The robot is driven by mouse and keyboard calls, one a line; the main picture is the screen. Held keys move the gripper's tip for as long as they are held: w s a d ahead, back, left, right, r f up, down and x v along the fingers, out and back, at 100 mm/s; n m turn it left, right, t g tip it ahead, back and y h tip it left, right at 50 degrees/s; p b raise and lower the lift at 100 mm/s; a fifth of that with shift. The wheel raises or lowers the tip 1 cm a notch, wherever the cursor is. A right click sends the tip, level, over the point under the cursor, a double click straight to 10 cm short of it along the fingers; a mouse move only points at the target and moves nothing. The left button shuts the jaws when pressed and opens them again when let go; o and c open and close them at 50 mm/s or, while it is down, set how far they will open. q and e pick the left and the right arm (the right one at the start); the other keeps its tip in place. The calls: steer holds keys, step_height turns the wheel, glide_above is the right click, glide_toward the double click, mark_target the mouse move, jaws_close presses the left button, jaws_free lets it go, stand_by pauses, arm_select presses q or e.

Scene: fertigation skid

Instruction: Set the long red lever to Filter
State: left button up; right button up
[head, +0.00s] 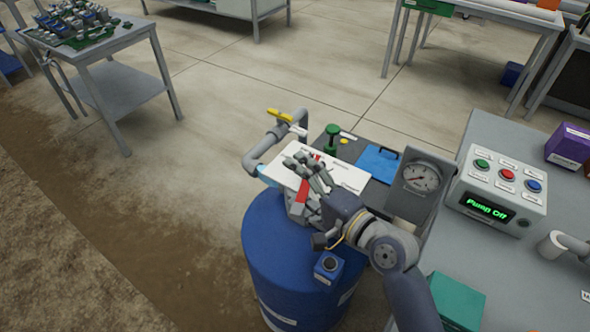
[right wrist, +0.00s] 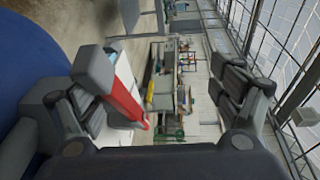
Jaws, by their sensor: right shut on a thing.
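The long red lever (head: 301,196) stands over the blue drum, in front of a white label plate (head: 345,176). The plate's lettering is too small to read surely, so I cannot tell which mark the lever points to. My left gripper is not in view.
A blue drum (head: 285,245) stands below. A yellow-handled valve (head: 280,115) and a green knob (head: 332,135) are behind the plate. A pressure gauge (head: 421,177) and a control box (head: 497,178) reading "Pump Off" stand to the right.

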steer(key=shift+s+d+r, duration=0.4)
steer(key=shift+d+r, duration=0.1)
steer(key=shift+d, duration=0.1)
steer(key=shift+s+d+r, duration=0.35)
steer(key=shift+d+r, duration=0.1)
steer(key=shift+d, duration=0.1)
steer(key=shift+c, duration=0.9)
steer(key=shift+w+d+f+v, duration=0.1)
steer(key=shift+f+v, duration=0.05)
steer(key=shift+v, duration=1.05)
steer(key=shift+w+d+f+v, duration=0.1)
steer(key=shift+d+v, duration=0.05)
steer(key=shift+v, duration=1)
steer(key=shift+w+d+f+v, duration=0.1)
steer(key=shift+f+v, duration=0.05)
steer(key=shift+v, duration=1.05)
steer(key=shift+c, duration=0.6)
steer(key=shift+b+v, duration=0.4)
steer(key=shift+v, duration=0.5)
steer(key=c, duration=0.6)
steer(key=shift+s+f, duration=0.25)
